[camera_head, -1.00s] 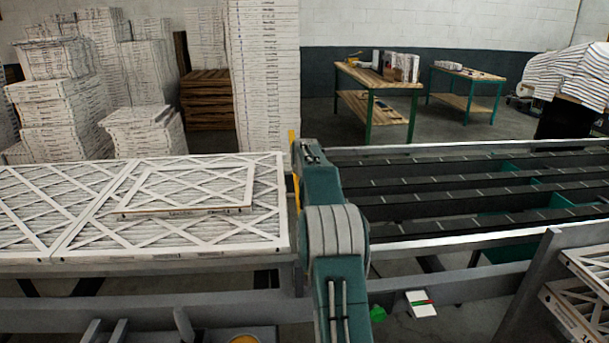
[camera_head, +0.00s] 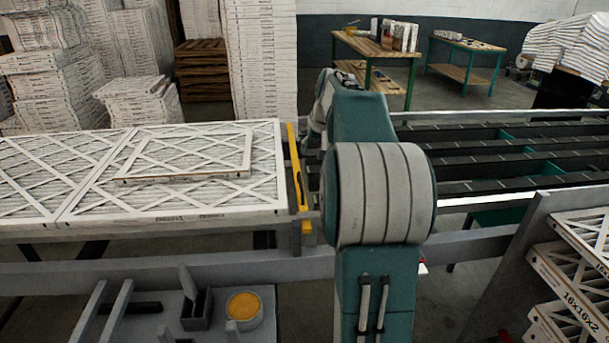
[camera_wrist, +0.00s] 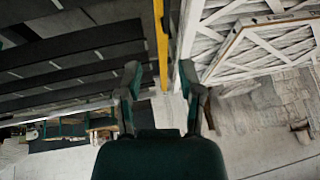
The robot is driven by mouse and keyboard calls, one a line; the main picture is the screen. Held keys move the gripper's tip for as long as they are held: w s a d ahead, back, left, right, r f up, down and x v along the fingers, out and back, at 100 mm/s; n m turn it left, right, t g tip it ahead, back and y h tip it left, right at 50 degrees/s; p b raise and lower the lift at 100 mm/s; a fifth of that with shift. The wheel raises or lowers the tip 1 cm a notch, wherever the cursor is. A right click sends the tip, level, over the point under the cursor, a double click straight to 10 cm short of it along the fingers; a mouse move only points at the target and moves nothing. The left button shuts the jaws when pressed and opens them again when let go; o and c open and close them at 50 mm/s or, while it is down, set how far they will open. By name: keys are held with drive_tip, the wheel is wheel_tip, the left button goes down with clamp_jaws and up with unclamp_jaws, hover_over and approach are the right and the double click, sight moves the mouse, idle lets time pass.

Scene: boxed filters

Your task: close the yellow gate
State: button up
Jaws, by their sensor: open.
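The yellow gate (camera_head: 298,170) is a narrow yellow bar at the right end of the filter-covered conveyor, in the gap before the dark slatted conveyor. In the wrist view the yellow gate (camera_wrist: 161,45) runs down from the top edge and ends between my fingertips. My gripper (camera_wrist: 160,78) is open, with one finger on each side of the bar in the picture. I cannot tell whether it touches the bar. In the head view my arm stands just right of the gate and mostly hides my gripper.
Large white filters (camera_head: 210,200) cover the left conveyor, with a smaller filter (camera_head: 190,160) on top. The dark slatted conveyor (camera_head: 520,155) is at right. A grey rail (camera_head: 130,275) crosses in front. Stacked filters (camera_head: 575,270) stand at the right front.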

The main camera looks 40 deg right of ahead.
sight(300, 181)
drive_tip(key=shift+y, duration=0.3)
drive_tip(key=x, duration=0.2)
drive_tip(key=a+x, duration=0.1)
drive_tip(key=x, duration=0.2)
drive_tip(key=s+x, duration=0.1)
drive_tip(key=x, duration=0.2)
drive_tip(key=shift+a+f, duration=0.25)
drive_tip(key=shift+f, duration=0.1)
drive_tip(key=shift+w+a+f, duration=0.3)
drive_tip(key=shift+w+f, duration=0.05)
drive_tip(key=shift+f, duration=0.25)
drive_tip(key=shift+d, duration=0.1)
drive_tip(key=shift+d, duration=0.2)
clamp_jaws()
unclamp_jaws()
drive_tip(key=shift+a, duration=0.15)
